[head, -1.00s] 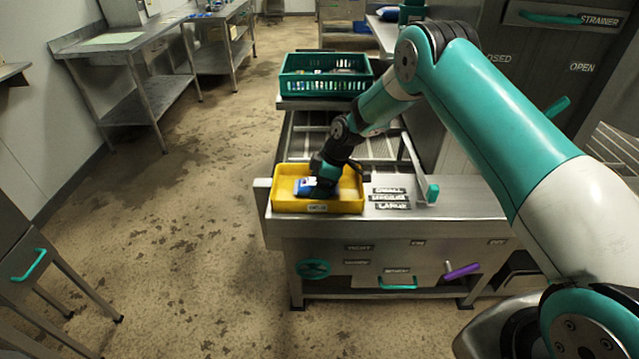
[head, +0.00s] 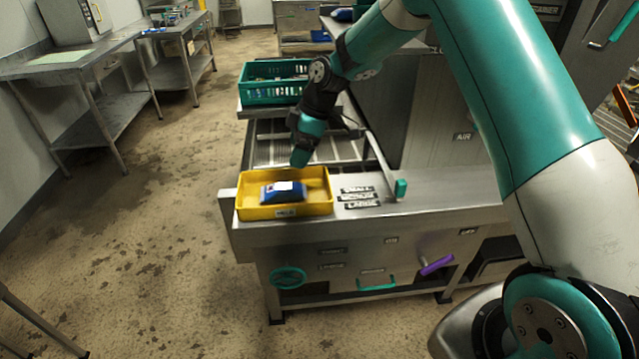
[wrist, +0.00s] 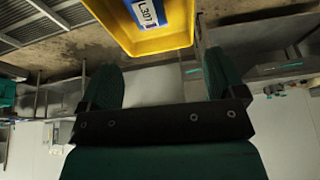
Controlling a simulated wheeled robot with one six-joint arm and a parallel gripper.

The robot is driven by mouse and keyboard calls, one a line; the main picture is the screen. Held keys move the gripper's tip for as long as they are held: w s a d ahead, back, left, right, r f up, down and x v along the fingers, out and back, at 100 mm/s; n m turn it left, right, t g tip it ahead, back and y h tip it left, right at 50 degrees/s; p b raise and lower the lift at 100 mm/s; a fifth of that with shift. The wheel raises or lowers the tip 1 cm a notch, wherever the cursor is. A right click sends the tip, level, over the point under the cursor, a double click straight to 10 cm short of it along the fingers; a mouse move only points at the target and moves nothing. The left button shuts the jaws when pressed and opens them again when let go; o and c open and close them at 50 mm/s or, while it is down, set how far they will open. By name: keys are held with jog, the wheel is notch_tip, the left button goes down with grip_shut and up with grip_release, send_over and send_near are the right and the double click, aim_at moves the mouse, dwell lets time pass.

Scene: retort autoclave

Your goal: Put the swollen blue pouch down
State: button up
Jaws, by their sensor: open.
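The blue pouch (head: 283,191) lies in the yellow tray (head: 318,208) on the near left end of the steel bench, with a white label on top. In the wrist view the pouch (wrist: 146,10) shows in part at the top edge, its label reading L307, inside the yellow tray (wrist: 165,43). My gripper (head: 299,160) is above and behind the tray's back rim in the head view, apart from the pouch. In the wrist view my gripper (wrist: 165,80) has its two fingers spread with nothing between them.
A green crate (head: 268,84) with items in it stands behind the roller section. Steel tables (head: 75,65) line the left wall. Floor at left is clear.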

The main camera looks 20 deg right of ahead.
jog(key=s+a+r+m, duration=0.2)
jog(key=s+a+r, duration=0.2)
jog(key=s+r, duration=0.45)
jog(key=s+a+r+m, duration=0.2)
jog(key=s+a+r, duration=0.25)
jog(key=s, duration=0.65)
jog(key=s+r+m+g, duration=0.1)
jog(key=s+m, duration=0.1)
jog(key=s, duration=1.4)
jog(key=shift+s+d+r+m, duration=0.25)
jog(key=shift+s+d+m, duration=0.05)
jog(key=shift+m, duration=0.1)
jog(key=shift+c, duration=0.5)
